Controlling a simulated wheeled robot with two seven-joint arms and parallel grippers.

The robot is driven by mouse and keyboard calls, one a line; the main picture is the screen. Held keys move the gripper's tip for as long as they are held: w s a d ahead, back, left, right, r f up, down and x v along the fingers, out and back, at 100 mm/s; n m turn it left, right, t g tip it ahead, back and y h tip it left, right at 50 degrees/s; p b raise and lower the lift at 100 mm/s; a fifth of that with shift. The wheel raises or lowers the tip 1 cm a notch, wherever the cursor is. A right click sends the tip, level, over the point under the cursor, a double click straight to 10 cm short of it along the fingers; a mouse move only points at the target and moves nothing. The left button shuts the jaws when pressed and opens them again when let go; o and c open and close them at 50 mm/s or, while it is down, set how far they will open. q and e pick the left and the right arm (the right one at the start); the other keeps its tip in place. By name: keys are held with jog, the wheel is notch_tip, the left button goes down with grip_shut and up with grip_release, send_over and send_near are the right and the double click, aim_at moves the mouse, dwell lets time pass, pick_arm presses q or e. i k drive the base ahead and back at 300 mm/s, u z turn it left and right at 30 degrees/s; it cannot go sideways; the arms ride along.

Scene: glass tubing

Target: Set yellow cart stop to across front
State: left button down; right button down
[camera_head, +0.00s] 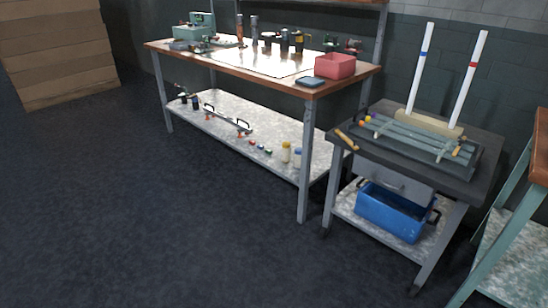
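A cart (470,185) with a dark top and grey legs stands at the right. A small yellow-tan lever (346,140) lies at the left front corner of its top, pointing obliquely; it may be the yellow cart stop, but I cannot tell for certain. Small orange-yellow knobs (369,119) sit on the rack (415,137) on the cart top. Two white tubes stand in a tan block (430,124) there: one tube (419,70) has a blue band, the other (468,80) a red band. Neither of my grippers is in view.
A blue bin (393,211) sits on the cart's lower shelf under a grey drawer (390,182). A long workbench (225,66) with a red bin (335,65) stands left of the cart. A green-framed table (505,225) is close at right. The floor (180,220) in front is clear.

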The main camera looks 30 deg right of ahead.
aim_at(352, 143)
jog(key=u, duration=0.8)
jog(key=i, duration=0.45)
jog(key=z, duration=0.95)
jog(key=i, duration=1.15)
jog(key=z, duration=1.55)
jog(key=i, duration=0.75)
jog(key=z, duration=0.1)
